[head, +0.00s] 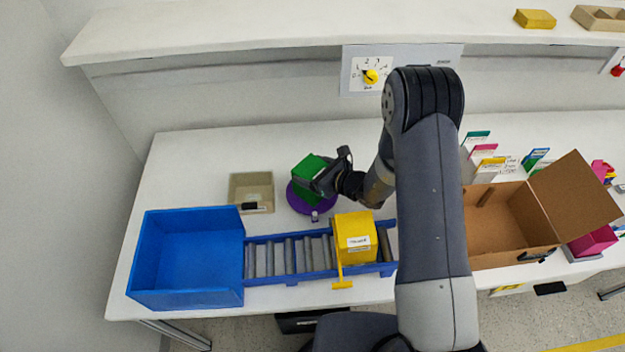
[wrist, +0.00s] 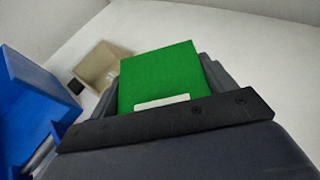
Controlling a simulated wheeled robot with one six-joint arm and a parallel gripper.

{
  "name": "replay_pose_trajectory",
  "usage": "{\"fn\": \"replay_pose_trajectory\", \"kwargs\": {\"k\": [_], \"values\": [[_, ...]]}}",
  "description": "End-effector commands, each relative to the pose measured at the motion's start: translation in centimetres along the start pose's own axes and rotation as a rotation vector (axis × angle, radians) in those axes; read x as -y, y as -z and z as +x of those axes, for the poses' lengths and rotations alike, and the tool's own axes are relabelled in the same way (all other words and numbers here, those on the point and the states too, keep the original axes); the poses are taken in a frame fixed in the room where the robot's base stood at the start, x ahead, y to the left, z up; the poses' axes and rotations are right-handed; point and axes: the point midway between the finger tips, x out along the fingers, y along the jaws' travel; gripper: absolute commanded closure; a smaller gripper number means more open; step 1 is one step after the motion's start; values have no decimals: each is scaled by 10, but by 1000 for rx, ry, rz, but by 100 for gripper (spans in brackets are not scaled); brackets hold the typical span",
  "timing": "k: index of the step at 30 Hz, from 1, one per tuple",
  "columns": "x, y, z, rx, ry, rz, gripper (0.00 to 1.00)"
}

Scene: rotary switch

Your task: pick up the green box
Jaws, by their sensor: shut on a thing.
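The green box (head: 307,176) is at the left end of my arm in the head view, over the purple round stand (head: 300,201). My gripper (head: 325,180) is shut on the green box from its right side. In the wrist view the green box (wrist: 165,75) fills the space at my gripper (wrist: 165,100), with a white label on its face. I cannot tell for sure whether the box touches the purple stand, as its underside is hidden.
A blue bin (head: 190,260) stands at left beside a roller conveyor (head: 290,258) carrying a yellow box (head: 354,238). A beige tray (head: 251,191) is left of the stand. An open cardboard box (head: 510,225) is at right. A rotary switch (head: 370,77) is on the wall panel.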

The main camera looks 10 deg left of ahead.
Motion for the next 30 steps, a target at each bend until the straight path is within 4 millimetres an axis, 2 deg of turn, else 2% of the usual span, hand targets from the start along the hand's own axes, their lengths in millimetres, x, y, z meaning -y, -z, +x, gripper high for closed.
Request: {"fn": "replay_pose_trajectory", "kwargs": {"k": [1, 10, 20, 26, 30], "values": [[0, 0, 0, 0, 0, 0, 34], [0, -1, 0, 2, 0, 0, 57], [0, -6, -2, 3, 0, -1, 57], [0, -21, -8, 4, 1, -3, 57], [1, -40, -16, 6, 1, -5, 57]]}}
